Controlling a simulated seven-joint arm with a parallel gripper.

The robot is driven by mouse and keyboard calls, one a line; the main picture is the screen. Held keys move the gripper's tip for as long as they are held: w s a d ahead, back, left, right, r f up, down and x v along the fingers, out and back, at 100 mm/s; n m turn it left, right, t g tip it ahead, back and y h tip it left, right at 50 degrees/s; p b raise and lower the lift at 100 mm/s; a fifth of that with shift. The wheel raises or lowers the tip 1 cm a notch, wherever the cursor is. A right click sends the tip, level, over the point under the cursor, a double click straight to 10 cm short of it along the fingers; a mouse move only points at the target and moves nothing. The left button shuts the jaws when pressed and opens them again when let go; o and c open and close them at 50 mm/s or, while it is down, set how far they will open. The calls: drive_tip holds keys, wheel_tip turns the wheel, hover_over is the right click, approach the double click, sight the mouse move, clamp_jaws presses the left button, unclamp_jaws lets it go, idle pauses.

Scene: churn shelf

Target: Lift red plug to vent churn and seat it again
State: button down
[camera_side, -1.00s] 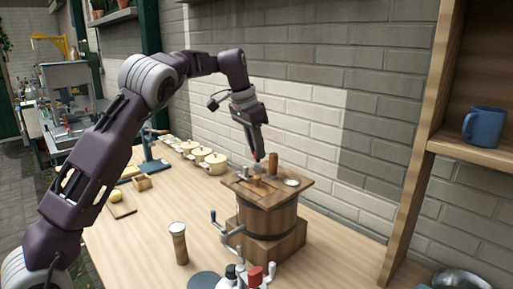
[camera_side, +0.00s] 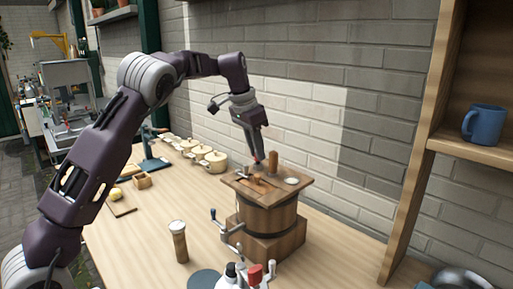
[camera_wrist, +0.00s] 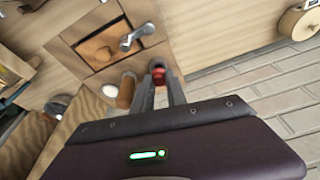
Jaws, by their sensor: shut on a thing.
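The wooden churn (camera_side: 268,217) stands on the bench with a square wooden top (camera_side: 296,193). The red plug (camera_wrist: 158,75) shows between my fingertips in the wrist view. In the side view, my gripper (camera_side: 257,160) points down at the back left of the churn top, with a trace of red at its tips. My gripper is shut on the red plug, beside an upright wooden peg (camera_side: 273,162). The plug's lower end is hidden, so I cannot tell whether it is seated or raised.
A crank (camera_side: 222,230) juts from the churn's left side. A wood-bodied jar (camera_side: 179,242) and several bottles stand in front. Several cream pots (camera_side: 214,163) line the wall at left. A shelf with a blue mug (camera_side: 484,125) rises at right.

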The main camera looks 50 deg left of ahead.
drive_tip(key=shift+f, duration=0.65)
drive_tip(key=c, duration=1.3)
unclamp_jaws()
drive_tip(key=c, duration=0.3)
drive_tip(key=shift+c, duration=0.2)
drive_tip(key=shift+r, duration=0.15)
drive_tip(key=v, duration=0.7)
